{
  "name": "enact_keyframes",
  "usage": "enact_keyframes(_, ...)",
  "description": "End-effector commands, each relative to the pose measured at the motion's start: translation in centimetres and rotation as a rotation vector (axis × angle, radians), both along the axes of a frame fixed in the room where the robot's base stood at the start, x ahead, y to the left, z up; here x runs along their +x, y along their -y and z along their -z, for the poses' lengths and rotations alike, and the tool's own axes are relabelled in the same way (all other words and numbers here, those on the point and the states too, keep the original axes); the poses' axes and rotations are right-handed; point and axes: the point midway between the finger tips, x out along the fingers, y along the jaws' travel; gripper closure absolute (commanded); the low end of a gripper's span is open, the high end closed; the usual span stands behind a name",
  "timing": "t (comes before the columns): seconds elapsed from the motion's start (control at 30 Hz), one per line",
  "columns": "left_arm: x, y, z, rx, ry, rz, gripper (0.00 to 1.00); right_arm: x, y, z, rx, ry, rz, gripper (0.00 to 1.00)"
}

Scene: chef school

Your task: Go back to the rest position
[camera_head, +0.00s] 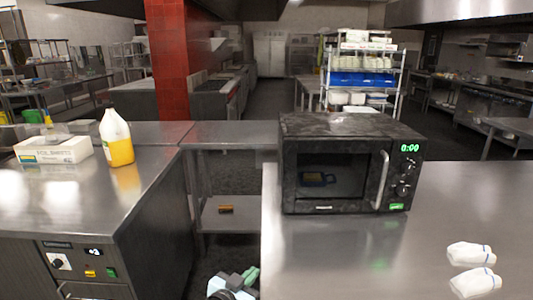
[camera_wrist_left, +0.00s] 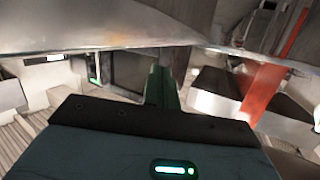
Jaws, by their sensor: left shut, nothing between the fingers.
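My left gripper (camera_head: 250,276) shows at the bottom of the head view, low in the gap between the two steel counters. Its green fingers are shut with nothing between them. In the left wrist view the green fingers (camera_wrist_left: 163,84) point away beyond the dark body of the gripper, below a steel edge. My right gripper is in neither view.
A black microwave (camera_head: 350,165), its door closed, stands on the right counter (camera_head: 300,260). White items (camera_head: 472,255) lie at that counter's right. The left counter (camera_head: 60,205) holds a foil box (camera_head: 55,150) and a yellow-filled bottle (camera_head: 118,140). A low shelf (camera_head: 225,218) spans behind the gap.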

Motion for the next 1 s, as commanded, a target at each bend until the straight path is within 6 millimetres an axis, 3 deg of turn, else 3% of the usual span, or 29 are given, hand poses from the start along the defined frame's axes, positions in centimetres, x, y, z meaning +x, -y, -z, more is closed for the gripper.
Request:
enact_keyframes(0.03, 1.0, -3.2, 0.6, 0.023, -0.009, -0.047, 1.00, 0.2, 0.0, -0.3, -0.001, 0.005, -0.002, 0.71)
enact_keyframes(0.3, 4.2, -19.6, 2.3, 0.117, -0.046, -0.285, 1.00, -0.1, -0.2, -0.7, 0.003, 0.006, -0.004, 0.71)
enact_keyframes(0.4, 4.6, -24.7, 2.3, 0.138, -0.054, -0.356, 1.00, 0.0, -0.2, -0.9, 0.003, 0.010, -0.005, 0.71)
enact_keyframes(0.6, 4.6, -32.6, 1.8, 0.171, -0.062, -0.470, 1.00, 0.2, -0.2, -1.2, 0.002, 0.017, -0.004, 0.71)
enact_keyframes(0.67, 4.5, -34.4, 1.5, 0.181, -0.058, -0.496, 1.00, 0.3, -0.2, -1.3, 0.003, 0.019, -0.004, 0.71)
enact_keyframes(0.87, 4.8, -34.9, 0.4, 0.273, 0.025, -0.527, 1.00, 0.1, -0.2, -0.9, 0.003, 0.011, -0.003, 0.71)
enact_keyframes(0.9, 4.6, -34.9, 0.6, 0.287, 0.033, -0.528, 1.00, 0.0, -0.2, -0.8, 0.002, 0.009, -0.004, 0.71)
enact_keyframes(1.0, 2.3, -33.2, 3.7, 0.278, -0.012, -0.501, 1.00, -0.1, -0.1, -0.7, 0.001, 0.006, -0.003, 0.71)
